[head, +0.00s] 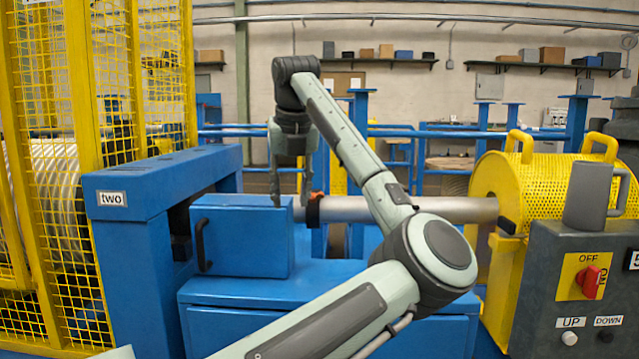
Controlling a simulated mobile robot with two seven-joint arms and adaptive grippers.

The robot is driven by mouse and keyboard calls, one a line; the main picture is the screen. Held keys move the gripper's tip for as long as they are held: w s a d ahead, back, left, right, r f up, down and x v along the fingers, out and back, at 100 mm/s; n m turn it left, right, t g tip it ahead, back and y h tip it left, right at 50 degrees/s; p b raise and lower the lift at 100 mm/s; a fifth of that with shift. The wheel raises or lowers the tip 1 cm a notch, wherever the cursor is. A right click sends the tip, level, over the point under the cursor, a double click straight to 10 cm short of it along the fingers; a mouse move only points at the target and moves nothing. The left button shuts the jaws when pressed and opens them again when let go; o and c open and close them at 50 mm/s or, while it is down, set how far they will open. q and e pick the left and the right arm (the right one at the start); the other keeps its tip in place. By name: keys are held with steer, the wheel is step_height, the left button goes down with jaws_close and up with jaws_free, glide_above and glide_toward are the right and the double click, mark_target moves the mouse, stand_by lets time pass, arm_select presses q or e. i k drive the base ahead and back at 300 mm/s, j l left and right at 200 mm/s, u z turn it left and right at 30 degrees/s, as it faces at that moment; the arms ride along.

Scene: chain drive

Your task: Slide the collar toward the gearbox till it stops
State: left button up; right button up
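The collar (314,209) is a dark ring with an orange piece on top. It sits around a grey metal shaft (360,209), near the shaft's left end. The shaft runs from beside a blue box with a black handle (243,236) to a yellow perforated guard. No label shows which housing is the gearbox. My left gripper (291,198) points down just left of the collar, its two fingers apart and nothing seen between them. Its right finger is close to the collar; I cannot tell if they touch. My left forearm hides part of the shaft. My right gripper is out of view.
The yellow guard (543,185) with handles stands at the right, behind a grey control panel (560,262) with a red switch. A blue frame (134,205) labelled "two" and a yellow mesh cage (103,140) stand at the left. Blue rails run behind.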

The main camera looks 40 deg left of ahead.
mark_target(313, 210)
steer(key=i+j+z, duration=0.15)
steer(key=j, duration=0.35)
steer(key=i+j+z, duration=0.15)
steer(key=j, duration=0.35)
steer(key=j+z, duration=0.1)
steer(key=j, duration=0.4)
steer(key=i+j+z, duration=0.15)
steer(key=j, duration=0.4)
